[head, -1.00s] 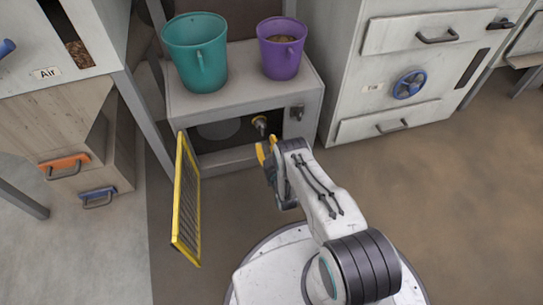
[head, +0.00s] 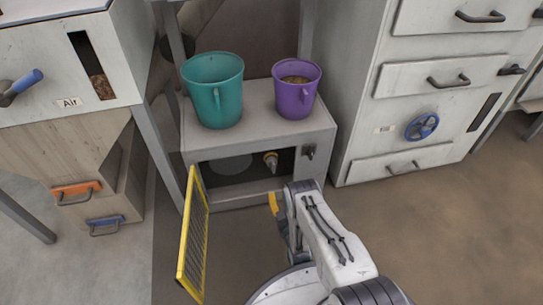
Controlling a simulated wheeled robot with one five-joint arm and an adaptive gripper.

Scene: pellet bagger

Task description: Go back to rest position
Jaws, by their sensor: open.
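My gripper (head: 277,207) is at the end of my white arm, low in the middle of the head view. One yellow finger shows clearly, and the rest of the gripper is partly hidden behind my wrist. It is open and I see nothing in it. It is in front of the grey box and apart from the brass-coloured knob (head: 271,160) in the box's dark opening. The yellow-framed mesh door (head: 184,241) of the box stands swung open to the left of my gripper.
A teal bucket (head: 216,95) and a purple bucket (head: 295,95), which has pellets in it, stand on the grey box (head: 258,107). A cabinet (head: 363,120) with drawers and a blue handwheel (head: 422,127) is at the right. Brown floor (head: 440,235) is clear at the lower right.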

